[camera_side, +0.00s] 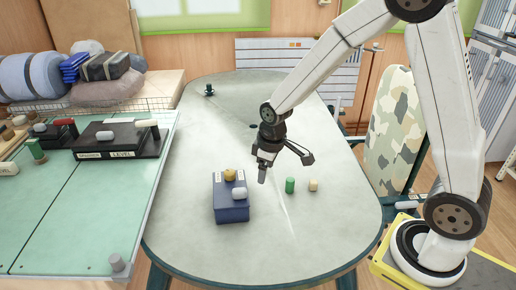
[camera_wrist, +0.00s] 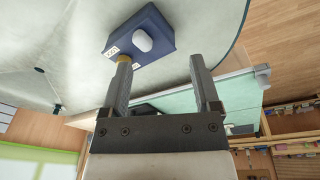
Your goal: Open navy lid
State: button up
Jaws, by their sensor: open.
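A navy box (camera_side: 231,214) with a navy lid stands on the table, and it also shows at the top of the wrist view (camera_wrist: 160,22). On top are a yellow knob (camera_side: 230,175) and a pale grey rounded knob (camera_side: 239,193). The grey knob shows clearly in the wrist view (camera_wrist: 142,42); the yellow one (camera_wrist: 124,58) is partly hidden behind the left finger. The lid looks closed. My gripper (camera_side: 262,176) is open and empty, above and to the right of the box in the side view. Its fingers are spread wide in the wrist view (camera_wrist: 160,60).
A green cylinder (camera_side: 290,185) and a small tan cylinder (camera_side: 313,185) stand right of the box. A green-topped bench (camera_side: 80,215) with a black labelled block (camera_side: 118,143) lies left. The table (camera_side: 300,235) is clear in front of the cylinders.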

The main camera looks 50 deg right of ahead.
jog(key=w+d+f+n, duration=0.1)
jog(key=w+f+n, duration=0.25)
jog(key=w, duration=0.35)
jog(key=n+g, duration=0.2)
send_over(239, 189)
notch_tip(239, 189, down, 7)
jog(key=shift+s+r, duration=0.1)
jog(key=shift+f, duration=3.9)
grip_shut()
